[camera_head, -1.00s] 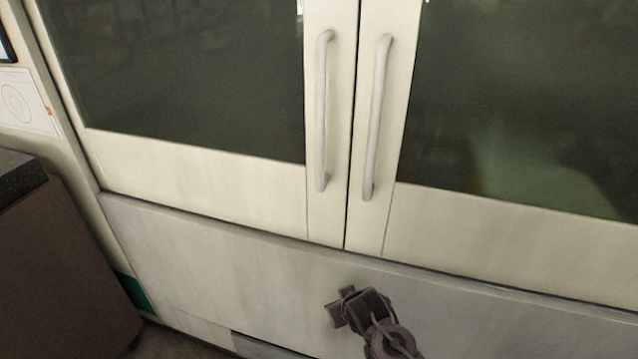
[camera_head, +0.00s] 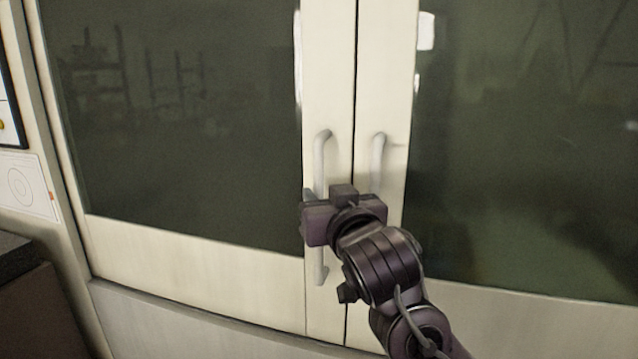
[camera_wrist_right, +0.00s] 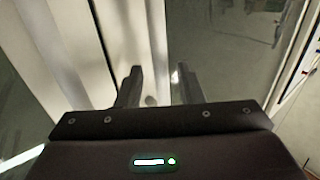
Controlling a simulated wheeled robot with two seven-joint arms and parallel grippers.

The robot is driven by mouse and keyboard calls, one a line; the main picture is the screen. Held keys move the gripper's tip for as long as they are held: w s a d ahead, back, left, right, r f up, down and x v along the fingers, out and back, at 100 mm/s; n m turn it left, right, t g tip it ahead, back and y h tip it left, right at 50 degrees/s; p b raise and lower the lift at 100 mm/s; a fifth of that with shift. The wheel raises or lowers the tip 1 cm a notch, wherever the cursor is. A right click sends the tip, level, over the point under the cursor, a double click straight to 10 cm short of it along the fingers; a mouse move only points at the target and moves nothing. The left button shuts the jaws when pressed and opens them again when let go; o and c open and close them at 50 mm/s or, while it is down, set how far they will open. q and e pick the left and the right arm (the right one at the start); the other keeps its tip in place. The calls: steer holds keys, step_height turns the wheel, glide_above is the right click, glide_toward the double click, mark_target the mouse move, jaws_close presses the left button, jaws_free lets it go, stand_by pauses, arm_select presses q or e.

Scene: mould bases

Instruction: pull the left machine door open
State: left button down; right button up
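The left machine door (camera_head: 190,265) has a pale frame and a dark window. It looks closed, its edge meeting the right door (camera_head: 480,320) at a narrow vertical seam. The left door's pale vertical bar handle (camera_head: 321,155) shows at its top and bottom; my right gripper (camera_head: 318,208) hides its middle. My right gripper is in front of the left handle. In the right wrist view the two dark fingers (camera_wrist_right: 157,82) stand apart, open, pointing at the door fronts; I cannot tell whether the handle lies between them. My left gripper is not in view.
A dark-topped brown cabinet (camera_head: 40,315) stands at the lower left. A labelled side panel (camera_head: 25,185) borders the left door.

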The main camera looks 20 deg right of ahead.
mark_target(320, 192)
steer(key=shift+w+p, duration=0.4)
steer(key=shift+w, duration=1.4)
jaws_close()
